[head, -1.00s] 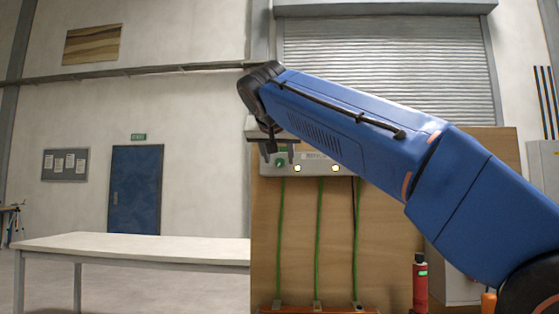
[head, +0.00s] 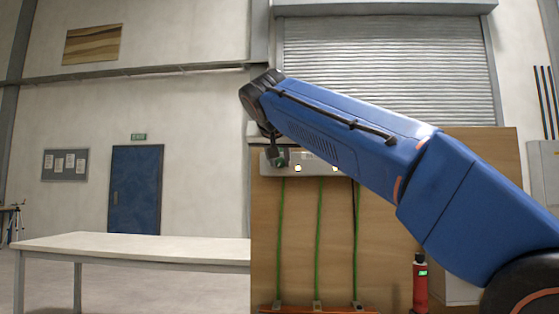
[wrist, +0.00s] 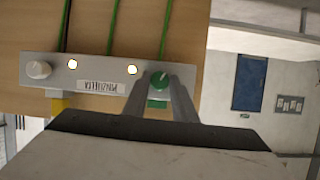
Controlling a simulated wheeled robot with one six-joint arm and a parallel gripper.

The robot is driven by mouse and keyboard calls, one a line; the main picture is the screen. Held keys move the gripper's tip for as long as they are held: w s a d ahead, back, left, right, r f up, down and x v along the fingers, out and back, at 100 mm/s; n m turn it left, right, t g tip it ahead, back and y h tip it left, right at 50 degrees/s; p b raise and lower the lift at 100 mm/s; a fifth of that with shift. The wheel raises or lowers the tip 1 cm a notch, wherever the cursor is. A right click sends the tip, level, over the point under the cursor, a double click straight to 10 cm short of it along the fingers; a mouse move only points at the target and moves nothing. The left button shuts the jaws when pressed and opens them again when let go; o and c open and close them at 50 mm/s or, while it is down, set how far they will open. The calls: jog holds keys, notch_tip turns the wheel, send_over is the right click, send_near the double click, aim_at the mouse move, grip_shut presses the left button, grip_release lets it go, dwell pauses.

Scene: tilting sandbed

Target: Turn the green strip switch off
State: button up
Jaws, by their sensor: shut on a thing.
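The strip is a pale grey box on a wooden board. It shows in the head view (head: 318,168) and in the wrist view (wrist: 105,66). Its green round knob switch (wrist: 160,80) has a light pointer line and sits at one end of the strip. My gripper (wrist: 161,84) has one finger on each side of this knob and is shut on it. In the head view my gripper (head: 279,158) is at the strip's left end and partly covers the green knob.
Green cables (head: 318,240) run down the board (head: 390,230). A red extinguisher-like cylinder (head: 420,285) stands at right. A white table (head: 130,245) stands at left.

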jog(key=n+h, duration=0.1)
jog(key=n, duration=0.1)
jog(key=n+h, duration=0.1)
jog(key=shift+a+f+n, duration=0.1)
jog(key=shift+a+n, duration=0.1)
jog(key=shift+n, duration=0.2)
jog(key=n+t+h, duration=0.1)
jog(key=n+h, duration=0.2)
jog(key=n, duration=0.1)
jog(key=shift+a+f, duration=0.1)
jog(key=shift+n, duration=0.4)
dwell(0.3)
jog(key=o, duration=1)
jog(key=shift+o, duration=0.2)
jog(key=v, duration=1.7)
jog(key=shift+s+f, duration=0.25)
jog(key=shift+s+a, duration=0.1)
jog(key=shift+a, duration=0.1)
